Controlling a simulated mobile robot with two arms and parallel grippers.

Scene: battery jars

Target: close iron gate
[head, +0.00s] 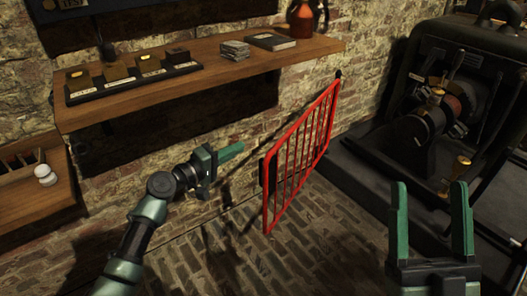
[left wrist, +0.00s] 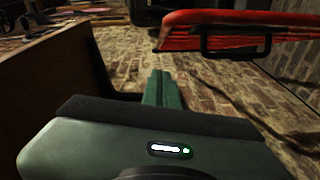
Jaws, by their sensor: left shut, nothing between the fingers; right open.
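The iron gate (head: 300,153) is a red barred panel standing out from the brick wall at an angle, its far edge near a dark post by the machine. A dark handle shows on its near left edge. My left gripper (head: 238,150) is shut and empty, to the left of the gate and apart from it. In the left wrist view the shut fingers (left wrist: 160,88) point forward, and the gate's red edge (left wrist: 230,30) with a dark handle (left wrist: 235,42) lies to the upper right. My right gripper (head: 432,190) is open and empty at the lower right, apart from the gate.
A wooden shelf (head: 215,68) with small items runs along the wall above my left gripper. A lower wooden shelf (head: 35,200) is at the left. A large dark machine (head: 440,110) stands on a dark plinth at the right. The brick floor (head: 320,240) before the gate is clear.

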